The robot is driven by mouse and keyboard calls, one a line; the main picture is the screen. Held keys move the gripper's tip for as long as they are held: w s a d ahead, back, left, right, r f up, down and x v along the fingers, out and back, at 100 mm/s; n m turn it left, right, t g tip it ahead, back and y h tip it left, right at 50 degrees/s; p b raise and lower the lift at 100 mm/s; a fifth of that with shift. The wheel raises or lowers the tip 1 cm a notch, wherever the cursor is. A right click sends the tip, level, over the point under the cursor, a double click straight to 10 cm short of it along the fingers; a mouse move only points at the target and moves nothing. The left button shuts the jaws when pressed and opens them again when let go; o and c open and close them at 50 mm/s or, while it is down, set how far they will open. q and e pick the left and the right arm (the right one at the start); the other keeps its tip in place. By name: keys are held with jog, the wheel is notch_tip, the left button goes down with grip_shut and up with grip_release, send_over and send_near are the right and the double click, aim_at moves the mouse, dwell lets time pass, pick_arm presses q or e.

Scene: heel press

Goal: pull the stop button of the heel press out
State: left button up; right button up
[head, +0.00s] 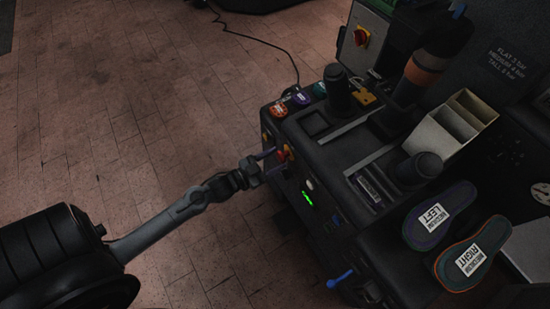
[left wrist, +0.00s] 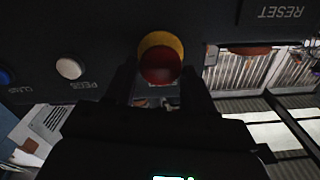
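The red stop button (head: 284,152) with its yellow ring is on the side panel of the dark heel press (head: 330,160). In the left wrist view the round red cap (left wrist: 160,66) is near the top centre, with the yellow ring behind it. My left gripper (head: 268,161) reaches the panel from the left, its two fingers spread at the button. In the left wrist view the dark fingers (left wrist: 160,92) stand on either side of the cap, apparently open; contact is hard to judge in the dark. My right gripper is not in view.
A white button marked PEGS (left wrist: 68,68) and a blue button (left wrist: 4,76) are beside the stop button. A RESET label (left wrist: 281,13) is on the other side. A blue lever (head: 340,278) sticks out lower down. Insoles (head: 440,215) lie on the right; the floor left is clear.

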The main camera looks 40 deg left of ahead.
pick_arm(q)
jog(key=o, duration=0.3)
jog(key=shift+s, duration=0.25)
jog(key=shift+w, duration=0.1)
jog(key=shift+s+a+p, duration=0.15)
jog(key=shift+s+p, duration=0.15)
jog(key=shift+s, duration=0.15)
jog(key=p+v, duration=0.3)
jog(key=v, duration=0.7)
